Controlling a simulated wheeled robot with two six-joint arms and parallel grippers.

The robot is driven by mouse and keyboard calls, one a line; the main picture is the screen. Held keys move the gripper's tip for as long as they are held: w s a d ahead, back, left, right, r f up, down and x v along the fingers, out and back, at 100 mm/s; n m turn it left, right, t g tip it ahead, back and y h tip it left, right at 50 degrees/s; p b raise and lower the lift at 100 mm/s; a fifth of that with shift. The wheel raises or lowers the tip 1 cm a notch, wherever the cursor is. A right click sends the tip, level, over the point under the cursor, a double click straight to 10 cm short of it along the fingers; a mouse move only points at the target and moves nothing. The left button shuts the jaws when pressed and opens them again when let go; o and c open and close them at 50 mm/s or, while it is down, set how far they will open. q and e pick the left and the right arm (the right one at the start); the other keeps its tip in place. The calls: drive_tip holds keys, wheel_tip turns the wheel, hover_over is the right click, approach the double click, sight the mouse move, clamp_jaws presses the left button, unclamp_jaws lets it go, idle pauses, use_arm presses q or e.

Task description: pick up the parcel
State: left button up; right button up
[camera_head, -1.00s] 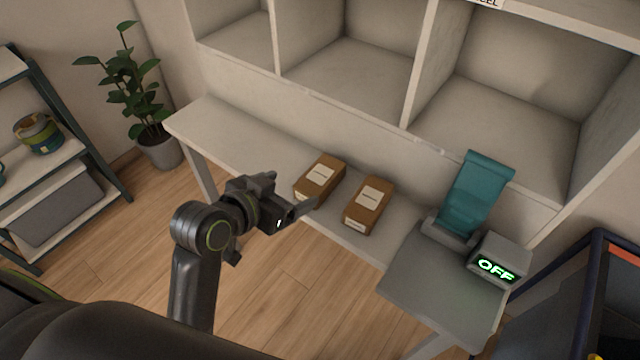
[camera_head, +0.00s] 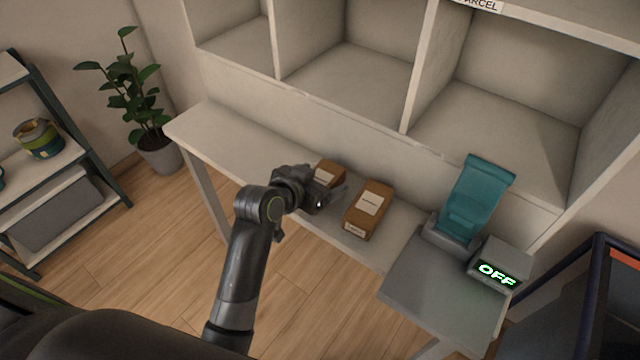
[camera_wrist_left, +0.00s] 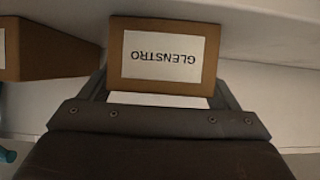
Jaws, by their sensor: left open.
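Two brown cardboard parcels lie on the narrow pale shelf. The left parcel (camera_head: 329,170) is partly hidden behind my left gripper (camera_head: 331,190). The right parcel (camera_head: 369,208) lies beside it, clear of the gripper. In the left wrist view the nearer parcel (camera_wrist_left: 116,50) has a white label reading "GLENSTRO", upside down. It lies between and just ahead of the open fingers of my left gripper (camera_wrist_left: 160,92). I cannot tell whether the fingers touch it. Part of the other parcel (camera_wrist_left: 50,50) shows at the left edge. My right gripper is not in view.
Pale open cubbies (camera_head: 350,85) rise behind the shelf, one under a sign reading "PARCEL" (camera_head: 480,5). To the right stand a grey platform (camera_head: 425,285), a teal panel (camera_head: 476,200) and a display reading "OFF" (camera_head: 498,272). The shelf's left part is clear.

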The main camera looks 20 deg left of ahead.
sight(320, 179)
use_arm(q)
drive_tip(key=c, duration=1.1)
wheel_tip(320, 179, up, 10)
drive_tip(key=shift+p, duration=0.65)
